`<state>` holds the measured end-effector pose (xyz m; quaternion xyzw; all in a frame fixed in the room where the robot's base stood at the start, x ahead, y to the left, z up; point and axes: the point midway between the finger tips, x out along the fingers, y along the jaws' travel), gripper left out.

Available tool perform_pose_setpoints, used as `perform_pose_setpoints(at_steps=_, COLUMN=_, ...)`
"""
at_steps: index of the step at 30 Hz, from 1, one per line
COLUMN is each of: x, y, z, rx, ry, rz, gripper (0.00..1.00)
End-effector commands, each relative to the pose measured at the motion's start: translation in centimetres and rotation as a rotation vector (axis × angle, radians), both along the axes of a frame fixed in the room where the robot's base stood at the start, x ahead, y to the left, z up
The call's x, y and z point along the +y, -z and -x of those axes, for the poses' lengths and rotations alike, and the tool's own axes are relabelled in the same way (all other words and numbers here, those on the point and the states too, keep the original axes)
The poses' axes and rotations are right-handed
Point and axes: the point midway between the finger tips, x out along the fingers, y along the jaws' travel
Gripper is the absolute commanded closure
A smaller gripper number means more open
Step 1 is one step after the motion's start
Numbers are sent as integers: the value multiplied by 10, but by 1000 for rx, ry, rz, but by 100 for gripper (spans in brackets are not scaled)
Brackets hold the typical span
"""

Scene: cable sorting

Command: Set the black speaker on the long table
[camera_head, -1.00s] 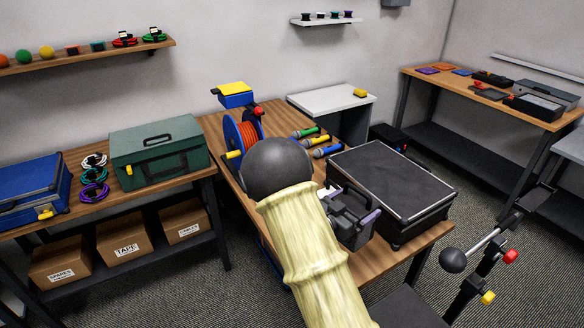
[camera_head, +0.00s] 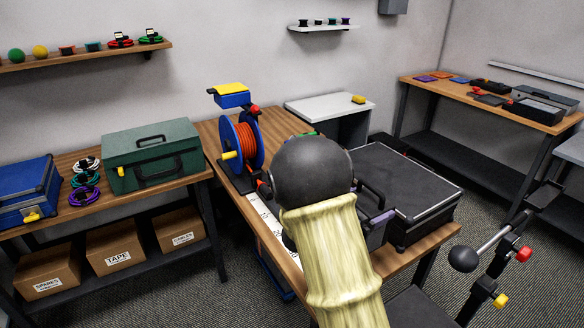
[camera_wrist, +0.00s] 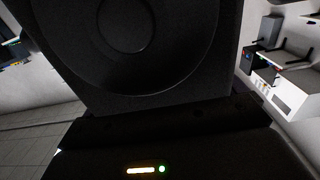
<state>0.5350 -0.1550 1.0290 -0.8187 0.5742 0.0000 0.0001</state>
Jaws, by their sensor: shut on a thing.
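The black speaker (camera_wrist: 140,45) fills the upper middle of the wrist view, its round cone facing the camera. My gripper (camera_wrist: 175,115) shows as a dark body at the bottom of that view, with a small green light, and is shut on the speaker. Its fingertips are hard to make out against the black. In the head view my sleeved arm hides most of the gripper, and I cannot make out the speaker there. A long wooden table (camera_head: 284,123) runs from the back toward the front, behind my arm.
On this table stand an orange cable reel (camera_head: 242,142) and a large black case (camera_head: 415,185). A left bench holds a green toolbox (camera_head: 152,155) and a blue case (camera_head: 25,190). A right wooden table (camera_head: 440,92) carries small devices. A white table (camera_head: 325,104) stands at the back.

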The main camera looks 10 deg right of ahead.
Motion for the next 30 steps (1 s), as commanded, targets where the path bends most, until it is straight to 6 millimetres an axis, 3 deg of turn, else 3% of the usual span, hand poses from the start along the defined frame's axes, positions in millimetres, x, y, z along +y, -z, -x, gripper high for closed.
perform_pose_setpoints(at_steps=5, x=0, y=12, z=0, rx=1, ry=1, rz=5, gripper=76)
perform_pose_setpoints(at_steps=13, x=0, y=54, z=0, rx=1, ry=0, rz=4, gripper=76)
perform_pose_setpoints(at_steps=26, x=-1, y=63, z=0, rx=-2, ry=1, rz=3, gripper=76)
perform_pose_setpoints(at_steps=30, x=-1, y=76, z=0, rx=1, ry=2, rz=4, gripper=76)
